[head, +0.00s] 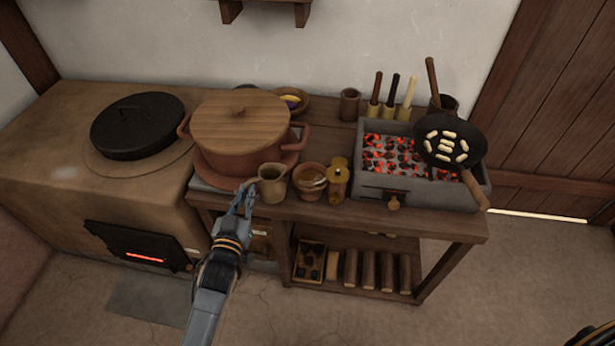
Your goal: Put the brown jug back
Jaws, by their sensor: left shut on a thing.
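The brown jug (272,186) is upright at the front edge of the wooden table (330,215), in front of the large lidded pot. My left gripper (248,194) reaches in from below and is shut on the jug's left side. I cannot tell whether the jug's base touches the table top.
Right of the jug are a clay pot (309,180) and an amber jar (338,184). The lidded pot (240,150) stands close behind. A brazier (430,190) with glowing coals and a black pan (440,150) is at right. The stove (60,150) is at left.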

